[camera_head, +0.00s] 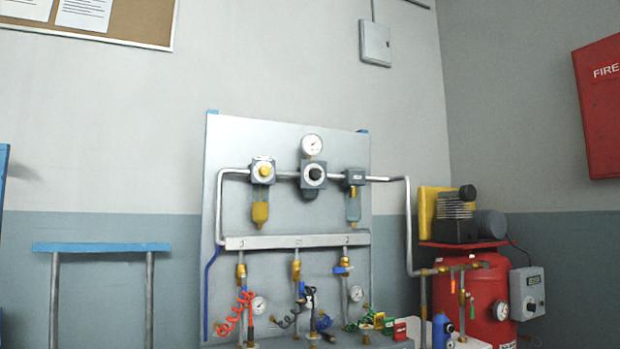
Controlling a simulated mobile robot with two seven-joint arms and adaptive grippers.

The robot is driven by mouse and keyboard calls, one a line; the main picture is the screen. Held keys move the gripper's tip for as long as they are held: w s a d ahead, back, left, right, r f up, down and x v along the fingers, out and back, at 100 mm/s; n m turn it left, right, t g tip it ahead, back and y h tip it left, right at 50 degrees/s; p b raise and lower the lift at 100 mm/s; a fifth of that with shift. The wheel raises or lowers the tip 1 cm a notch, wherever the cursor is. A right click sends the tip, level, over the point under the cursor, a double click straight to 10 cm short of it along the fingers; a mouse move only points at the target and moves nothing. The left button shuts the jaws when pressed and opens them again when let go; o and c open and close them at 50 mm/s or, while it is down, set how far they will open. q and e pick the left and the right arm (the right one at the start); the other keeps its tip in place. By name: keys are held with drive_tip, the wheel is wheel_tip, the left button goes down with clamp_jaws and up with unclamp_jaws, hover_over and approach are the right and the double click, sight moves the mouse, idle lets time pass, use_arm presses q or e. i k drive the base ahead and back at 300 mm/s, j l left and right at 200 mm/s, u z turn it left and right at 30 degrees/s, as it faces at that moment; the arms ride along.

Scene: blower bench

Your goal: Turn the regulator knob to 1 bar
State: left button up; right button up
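The regulator knob (315,174) is a black knob on a light round dial, at the middle unit of the grey panel (235,130). A round white pressure gauge (311,145) sits right above it. Its needle and scale are too small to read. To the left is a unit with a yellow knob (264,170) and a yellowish bowl below. To the right is a unit with a clear bowl (353,207). Neither of my grippers shows in the head view, and nothing touches the knob.
Below the regulator run a grey manifold (297,241), valves, and coiled red hose (236,313). A red compressor tank (487,295) stands at the right. A blue-topped frame (101,247) stands at the left. The space in front of the upper panel looks clear.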

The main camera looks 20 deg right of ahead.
sight(315, 173)
drive_tip(key=i+l, duration=0.1)
drive_tip(key=l, duration=0.4)
drive_tip(key=i+l, duration=0.1)
drive_tip(key=l, duration=0.4)
drive_tip(key=i+l, duration=0.1)
drive_tip(key=l, duration=0.35)
drive_tip(key=i+l, duration=0.1)
drive_tip(key=l, duration=0.4)
